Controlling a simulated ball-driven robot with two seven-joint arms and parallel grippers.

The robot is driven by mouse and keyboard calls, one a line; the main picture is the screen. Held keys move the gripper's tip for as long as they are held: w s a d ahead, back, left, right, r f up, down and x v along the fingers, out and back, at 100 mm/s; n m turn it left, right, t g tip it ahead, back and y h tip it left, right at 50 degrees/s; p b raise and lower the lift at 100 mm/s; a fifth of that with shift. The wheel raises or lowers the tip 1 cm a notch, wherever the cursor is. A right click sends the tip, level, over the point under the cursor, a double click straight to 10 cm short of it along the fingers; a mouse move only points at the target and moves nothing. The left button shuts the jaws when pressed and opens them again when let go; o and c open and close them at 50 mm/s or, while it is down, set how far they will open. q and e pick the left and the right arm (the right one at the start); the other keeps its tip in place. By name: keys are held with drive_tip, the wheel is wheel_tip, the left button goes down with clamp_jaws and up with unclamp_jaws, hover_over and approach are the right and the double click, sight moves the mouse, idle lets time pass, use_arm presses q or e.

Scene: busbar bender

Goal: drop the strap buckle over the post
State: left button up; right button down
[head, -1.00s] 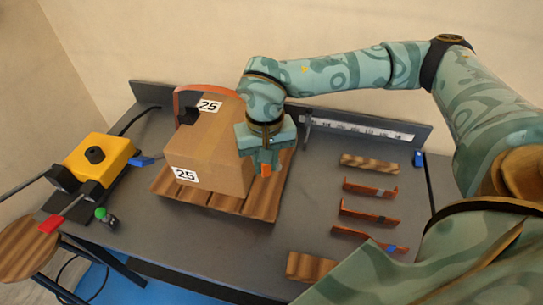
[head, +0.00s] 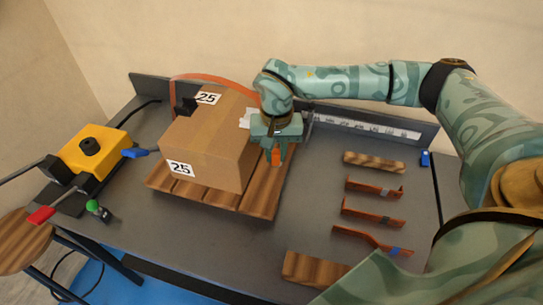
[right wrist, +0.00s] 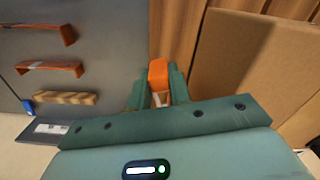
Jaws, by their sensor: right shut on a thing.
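My right gripper (head: 276,154) is shut on an orange piece, the strap buckle (right wrist: 158,76). It holds the buckle just right of the cardboard box (head: 205,145), over the right side of the wooden pallet (head: 262,200). The buckle also shows below my gripper in the head view. The orange strap (head: 215,77) arches over the back of the box toward my right wrist; its end there is hidden. I cannot make out the post for certain. A black block (head: 188,104) stands behind the box near the strap's far end. My left gripper is out of view.
A yellow bender (head: 92,150) with red and blue handles is at the left. Several bent copper bars (head: 372,212) and wooden blocks (head: 375,162) lie at the right. A ruled back rail (head: 365,124) lines the rear. Bare table lies right of the pallet.

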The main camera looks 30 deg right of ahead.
drive_tip(key=shift+w+d+f+m, duration=0.25)
drive_tip(key=shift+d+f+m, duration=0.05)
drive_tip(key=shift+d+f, duration=0.1)
drive_tip(key=shift+r, duration=0.1)
drive_tip(key=shift+r+p, duration=0.1)
drive_tip(key=shift+p, duration=0.2)
drive_tip(key=shift+f, duration=0.2)
drive_tip(key=shift+f+b, duration=1)
drive_tip(key=shift+f, duration=2)
